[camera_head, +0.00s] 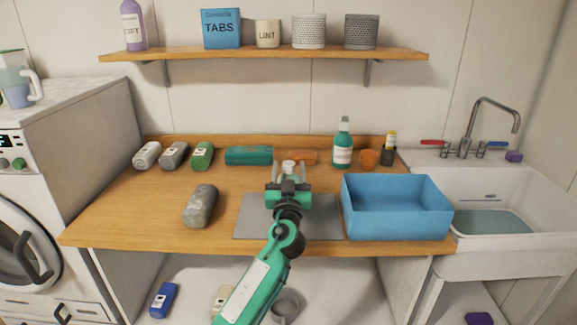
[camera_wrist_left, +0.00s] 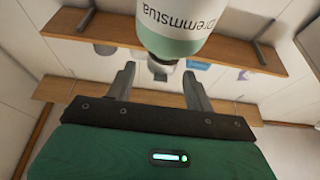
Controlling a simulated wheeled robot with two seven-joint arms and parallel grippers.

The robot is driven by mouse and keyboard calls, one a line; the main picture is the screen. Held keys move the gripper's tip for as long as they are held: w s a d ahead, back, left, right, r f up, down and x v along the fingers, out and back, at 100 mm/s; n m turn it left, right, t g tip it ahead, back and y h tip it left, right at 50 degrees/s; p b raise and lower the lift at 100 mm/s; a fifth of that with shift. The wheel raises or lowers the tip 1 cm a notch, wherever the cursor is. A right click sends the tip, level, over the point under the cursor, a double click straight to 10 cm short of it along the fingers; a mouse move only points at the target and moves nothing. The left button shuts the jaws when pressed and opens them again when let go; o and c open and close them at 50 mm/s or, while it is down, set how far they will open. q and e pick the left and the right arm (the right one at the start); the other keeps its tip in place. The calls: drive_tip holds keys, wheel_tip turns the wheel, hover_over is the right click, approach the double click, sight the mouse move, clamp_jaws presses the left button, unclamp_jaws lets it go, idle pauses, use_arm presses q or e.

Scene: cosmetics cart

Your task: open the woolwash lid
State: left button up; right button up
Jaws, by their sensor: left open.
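A white and pale green bottle (camera_wrist_left: 178,32) with upside-down lettering is close to my left gripper in the left wrist view. My left gripper (camera_head: 289,172) is open above the grey mat (camera_head: 318,218) in the head view. A pale top (camera_head: 289,165) shows between its fingers there; the gripper hides most of what is below. I cannot read the product name for sure. My right gripper is not in view.
A blue bin (camera_head: 398,218) stands right of the mat. A grey roll (camera_head: 201,206) lies to the left. A shelf (camera_head: 265,53) hangs above.

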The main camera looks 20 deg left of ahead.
use_arm(q)
drive_tip(key=shift+w+a+r, duration=0.1)
drive_tip(key=shift+w+r, duration=0.05)
drive_tip(key=shift+w, duration=0.2)
drive_tip(key=shift+c, duration=0.2)
drive_tip(key=c, duration=0.9)
drive_tip(key=shift+c, duration=0.2)
